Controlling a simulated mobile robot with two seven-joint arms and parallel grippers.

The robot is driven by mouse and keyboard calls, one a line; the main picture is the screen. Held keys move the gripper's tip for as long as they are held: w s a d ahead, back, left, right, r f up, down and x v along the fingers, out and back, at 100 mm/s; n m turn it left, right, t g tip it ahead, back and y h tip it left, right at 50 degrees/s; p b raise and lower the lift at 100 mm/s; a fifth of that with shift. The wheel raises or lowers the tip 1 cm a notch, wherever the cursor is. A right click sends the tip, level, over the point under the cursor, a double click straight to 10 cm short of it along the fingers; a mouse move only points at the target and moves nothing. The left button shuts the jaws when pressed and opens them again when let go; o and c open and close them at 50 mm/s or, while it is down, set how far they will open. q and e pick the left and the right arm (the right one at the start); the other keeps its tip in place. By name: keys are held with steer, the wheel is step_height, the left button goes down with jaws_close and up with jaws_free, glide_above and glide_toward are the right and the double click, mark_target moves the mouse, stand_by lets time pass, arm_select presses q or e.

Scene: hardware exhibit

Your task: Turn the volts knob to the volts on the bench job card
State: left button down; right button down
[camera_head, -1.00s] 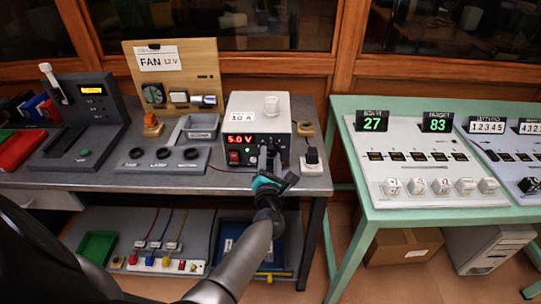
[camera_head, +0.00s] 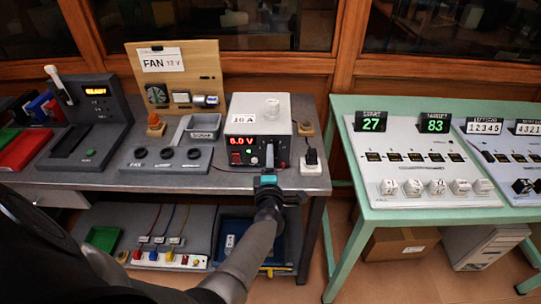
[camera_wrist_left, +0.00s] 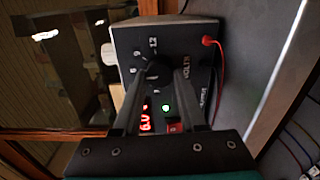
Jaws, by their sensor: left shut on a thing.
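The power supply (camera_head: 259,116) stands on the grey bench with a red display (camera_head: 242,141). The display seems to read 6.0 V; its first digit is blurred in the head view, and the left wrist view shows a 6. The volts knob (camera_wrist_left: 156,71) is dark, with a ring of numbers around it on the panel. My left gripper (camera_head: 268,164) is shut on the knob from the front and mostly hides it in the head view; its two fingers (camera_wrist_left: 155,78) straddle it in the wrist view. The card (camera_head: 162,59) on the wooden board reads FAN 12 V. My right gripper is out of view.
A red lead (camera_wrist_left: 213,50) is plugged in beside the knob. A green table (camera_head: 390,214) with counter panels stands at right.

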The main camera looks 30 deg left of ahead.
arm_select(q)
steer(key=m+p, duration=0.1)
steer(key=m, duration=0.3)
steer(key=shift+r+m, duration=0.1)
steer(key=shift+m, duration=0.2)
steer(key=m+p, duration=0.1)
steer(key=m, duration=0.2)
steer(key=shift+d+m, duration=0.1)
steer(key=shift+m, duration=0.3)
steer(key=m+p, duration=0.1)
steer(key=m, duration=0.3)
steer(key=shift+d+m, duration=0.1)
steer(key=shift+m, duration=1.9)
steer(key=shift+c, duration=2.3)
jaws_free()
steer(key=shift+w+r, duration=0.1)
